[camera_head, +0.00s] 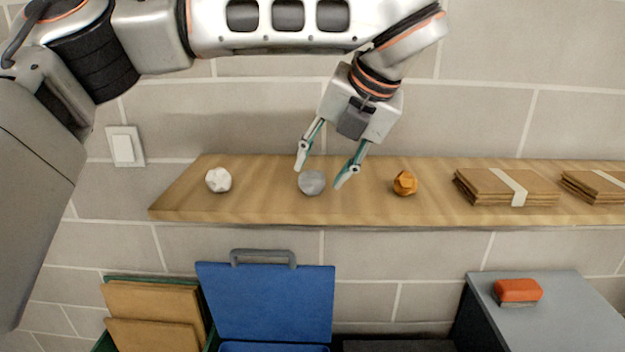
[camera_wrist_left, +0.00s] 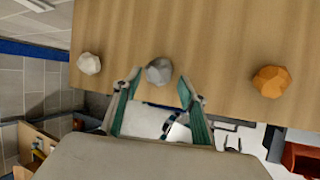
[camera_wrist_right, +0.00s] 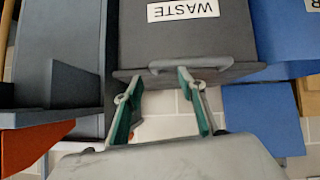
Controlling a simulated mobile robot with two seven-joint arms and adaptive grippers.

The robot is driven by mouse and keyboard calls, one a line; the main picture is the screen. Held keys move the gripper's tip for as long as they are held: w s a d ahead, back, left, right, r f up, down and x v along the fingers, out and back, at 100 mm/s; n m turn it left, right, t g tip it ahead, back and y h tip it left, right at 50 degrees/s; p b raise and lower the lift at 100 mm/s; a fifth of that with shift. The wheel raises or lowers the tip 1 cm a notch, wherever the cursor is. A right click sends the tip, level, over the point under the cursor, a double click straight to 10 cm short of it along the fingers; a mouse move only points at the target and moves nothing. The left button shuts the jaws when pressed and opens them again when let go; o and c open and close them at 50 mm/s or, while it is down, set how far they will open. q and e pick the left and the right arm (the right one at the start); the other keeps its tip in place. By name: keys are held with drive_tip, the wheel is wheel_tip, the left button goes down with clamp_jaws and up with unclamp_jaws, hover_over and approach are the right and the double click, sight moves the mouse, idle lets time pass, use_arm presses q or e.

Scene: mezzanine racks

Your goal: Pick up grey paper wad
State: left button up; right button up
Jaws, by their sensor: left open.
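A grey paper wad (camera_head: 312,182) sits on the wooden shelf (camera_head: 260,212), between a white wad (camera_head: 218,179) and an orange wad (camera_head: 405,183). My left gripper (camera_head: 325,176) is open just above the shelf, its fingertips close to the grey wad. In the left wrist view the grey wad (camera_wrist_left: 159,71) lies just beyond and between the two spread fingertips (camera_wrist_left: 160,82), with nothing held. My right gripper (camera_wrist_right: 154,80) shows only in its own wrist view, its fingers apart and empty, in front of a dark bin labelled WASTE (camera_wrist_right: 190,40).
Cardboard stacks (camera_head: 507,187) lie on the shelf to the right. Below are a blue lidded box (camera_head: 265,300), a green bin with cardboard (camera_head: 152,305), and a grey surface (camera_head: 560,325) bearing an orange-red block (camera_head: 518,290). A wall switch (camera_head: 124,147) is at left.

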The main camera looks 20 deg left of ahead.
use_arm(q)
drive_tip(key=shift+x, duration=1.5)
drive_tip(key=c, duration=0.6)
drive_tip(key=shift+o, duration=0.2)
drive_tip(key=shift+w+r, duration=0.1)
drive_tip(key=shift+r, duration=0.1)
